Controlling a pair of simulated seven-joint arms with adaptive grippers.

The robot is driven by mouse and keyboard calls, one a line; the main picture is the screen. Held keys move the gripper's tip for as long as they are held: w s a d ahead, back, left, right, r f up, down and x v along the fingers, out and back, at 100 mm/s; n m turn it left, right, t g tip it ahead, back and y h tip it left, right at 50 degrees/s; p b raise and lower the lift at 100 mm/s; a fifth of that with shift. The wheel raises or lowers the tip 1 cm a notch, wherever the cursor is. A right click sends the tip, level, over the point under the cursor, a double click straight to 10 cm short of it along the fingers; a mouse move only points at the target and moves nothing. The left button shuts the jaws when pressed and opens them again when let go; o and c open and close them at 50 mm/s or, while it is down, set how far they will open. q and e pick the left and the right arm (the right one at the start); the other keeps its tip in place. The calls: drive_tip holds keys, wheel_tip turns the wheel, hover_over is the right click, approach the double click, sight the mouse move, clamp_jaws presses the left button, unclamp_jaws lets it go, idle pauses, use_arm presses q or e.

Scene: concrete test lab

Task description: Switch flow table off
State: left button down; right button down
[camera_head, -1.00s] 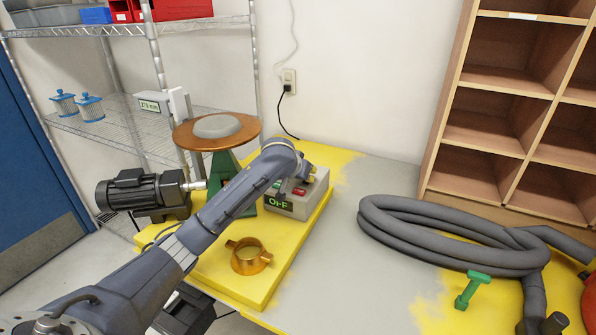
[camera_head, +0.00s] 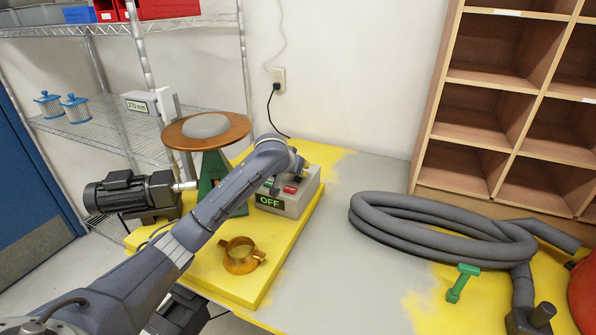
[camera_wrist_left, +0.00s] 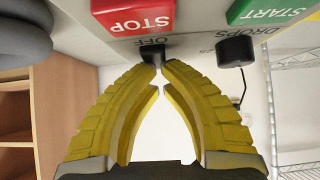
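The flow table (camera_head: 170,136) has a round brown top with a grey disc on a green stand. Its grey control box (camera_head: 304,200) sits to the right, with a lit display (camera_head: 270,201) reading OFF. A red STOP button (camera_wrist_left: 134,17), a green START button (camera_wrist_left: 268,10) and a black switch (camera_wrist_left: 153,53) beside an OFF label show in the left wrist view. My left gripper (camera_head: 296,172) is over the box. Its yellow fingertips (camera_wrist_left: 158,70) are brought together right at the black switch; I cannot tell whether they pinch it. My right gripper is not in view.
A brass ring mould (camera_head: 240,256) sits on the yellow slab beside the arm. A coiled grey hose (camera_head: 430,235) and a green tamper-like tool (camera_head: 461,283) lie to the right. A motor (camera_head: 128,192) is left of the table. Wooden shelving (camera_head: 424,160) stands behind.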

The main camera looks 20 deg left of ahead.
use_arm(q)
drive_tip(key=shift+r, duration=0.5)
drive_tip(key=r, duration=0.2)
drive_tip(key=shift+s+d+r, duration=0.1)
drive_tip(key=shift+s+r, duration=0.1)
drive_tip(key=shift+r, duration=0.15)
drive_tip(key=v, duration=1)
drive_tip(key=shift+s+f, duration=0.2)
drive_tip(key=shift+s, duration=0.2)
